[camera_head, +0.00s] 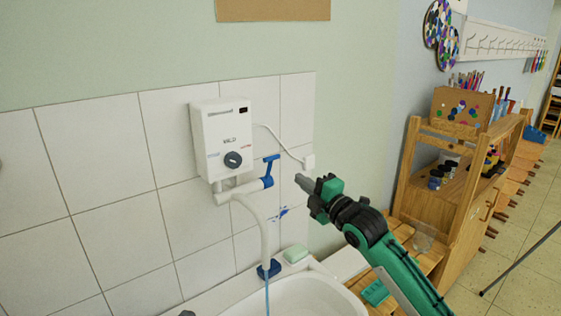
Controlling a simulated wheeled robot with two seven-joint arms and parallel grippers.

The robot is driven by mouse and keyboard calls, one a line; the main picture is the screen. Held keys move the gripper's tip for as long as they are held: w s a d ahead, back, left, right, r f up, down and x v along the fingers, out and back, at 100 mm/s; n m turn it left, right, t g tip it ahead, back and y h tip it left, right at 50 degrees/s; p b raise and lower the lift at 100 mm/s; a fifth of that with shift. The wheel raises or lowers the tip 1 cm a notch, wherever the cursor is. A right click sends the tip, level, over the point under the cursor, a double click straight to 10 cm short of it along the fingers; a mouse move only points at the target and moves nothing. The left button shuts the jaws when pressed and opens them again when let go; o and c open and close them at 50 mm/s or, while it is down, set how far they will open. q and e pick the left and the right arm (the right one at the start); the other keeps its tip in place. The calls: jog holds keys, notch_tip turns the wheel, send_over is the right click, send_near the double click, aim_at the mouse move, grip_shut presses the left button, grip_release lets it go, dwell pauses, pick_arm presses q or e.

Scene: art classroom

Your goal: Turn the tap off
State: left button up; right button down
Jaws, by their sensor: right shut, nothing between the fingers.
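The tap (248,205) is a white pipe under a white wall-mounted water heater (222,140), with a blue lever (271,168) that points upward. Its spout bends down to a blue end (270,269) over the white sink (312,297). A thin blue stream of water (267,298) runs from it into the sink. My right gripper (303,182), on a green and black arm from the lower right, is shut and empty. It appears just right of the blue lever and slightly lower, with a visible gap between them. My left gripper is not in view.
A green soap bar (295,254) lies on the sink's back rim. A socket with a white cable (309,161) is on the wall above my right gripper. A wooden shelf (455,205) with paint jars and a brush box stands at the right.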

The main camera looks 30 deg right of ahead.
aim_at(273, 159)
jog(key=w+p, duration=0.1)
jog(key=w, duration=0.1)
jog(key=w+r+p, duration=0.1)
jog(key=w, duration=0.2)
jog(key=w+p, duration=0.1)
jog(key=w, duration=0.2)
jog(key=shift+w+a+r+p, duration=0.1)
jog(key=shift+a+r+p, duration=0.1)
jog(key=shift+a+p, duration=0.15)
jog(key=shift+w+f, duration=0.1)
jog(key=shift+w, duration=0.55)
